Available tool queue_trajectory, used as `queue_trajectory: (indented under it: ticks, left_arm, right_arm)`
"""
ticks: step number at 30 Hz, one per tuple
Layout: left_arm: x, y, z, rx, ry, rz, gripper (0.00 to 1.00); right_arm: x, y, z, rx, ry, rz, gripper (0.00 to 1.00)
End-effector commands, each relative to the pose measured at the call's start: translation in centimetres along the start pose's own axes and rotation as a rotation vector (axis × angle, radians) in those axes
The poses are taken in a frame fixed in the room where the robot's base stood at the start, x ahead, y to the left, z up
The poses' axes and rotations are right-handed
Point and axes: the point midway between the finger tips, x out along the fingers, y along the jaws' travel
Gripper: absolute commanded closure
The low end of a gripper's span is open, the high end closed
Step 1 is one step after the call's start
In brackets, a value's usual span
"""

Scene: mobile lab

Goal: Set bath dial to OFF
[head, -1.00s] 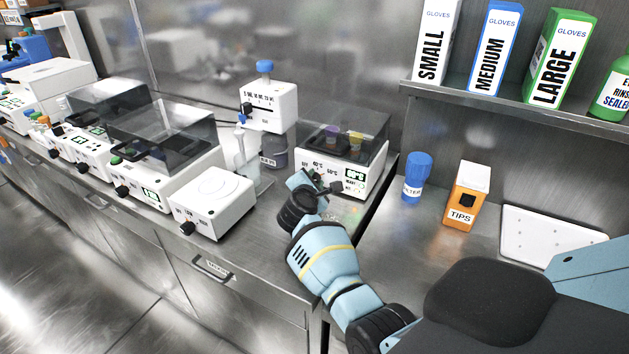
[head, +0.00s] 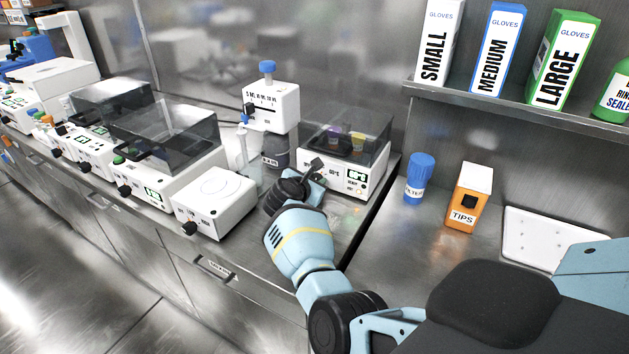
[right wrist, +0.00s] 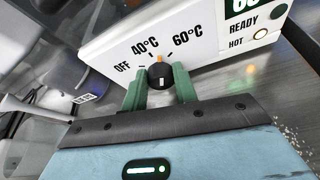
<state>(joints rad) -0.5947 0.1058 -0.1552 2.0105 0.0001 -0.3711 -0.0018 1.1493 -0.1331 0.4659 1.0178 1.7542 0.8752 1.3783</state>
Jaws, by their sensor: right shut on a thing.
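The bath (head: 343,180) is a white box with a clear dark lid, standing at the back of the bench left of the gap. Its dial (right wrist: 160,76) is a small black knob below the OFF, 40°C and 60°C labels in the right wrist view. An orange mark at the knob's top lies between the 40°C and 60°C labels. My right gripper (right wrist: 160,84) is shut on the dial, with one green finger on each side. In the head view, my right gripper (head: 316,172) is at the bath's front and hides the dial. My left gripper is out of view.
A white round-topped plate device (head: 214,203) stands to the left, and a white-topped dispenser (head: 270,105) behind it. A blue filter bottle (head: 419,180) and an orange tips box (head: 468,198) stand on the right bench. A shelf (head: 500,100) holds glove boxes above.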

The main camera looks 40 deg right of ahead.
Motion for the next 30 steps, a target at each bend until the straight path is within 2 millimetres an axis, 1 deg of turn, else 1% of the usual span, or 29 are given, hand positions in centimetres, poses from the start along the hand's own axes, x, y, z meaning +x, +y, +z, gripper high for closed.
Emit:
queue_trajectory:
  ticks: [14,15,19,27,30]
  left_arm:
    - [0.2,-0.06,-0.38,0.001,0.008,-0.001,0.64]
    - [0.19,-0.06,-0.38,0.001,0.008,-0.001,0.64]
    - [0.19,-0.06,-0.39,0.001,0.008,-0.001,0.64]
    - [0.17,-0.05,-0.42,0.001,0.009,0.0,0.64]
    - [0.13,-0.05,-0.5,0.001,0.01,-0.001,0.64]
  right_arm:
    - [0.0,-0.04,-0.09,-0.017,0.001,-0.008,0.94]
    - [0.0,-0.04,-0.09,-0.017,0.001,-0.008,0.68]
    - [0.0,-0.03,-0.07,-0.016,0.001,-0.008,0.51]
    - [-0.03,0.0,-0.02,-0.015,0.0,-0.007,0.5]
    - [-0.44,0.06,-0.03,-0.014,0.001,-0.006,0.5]
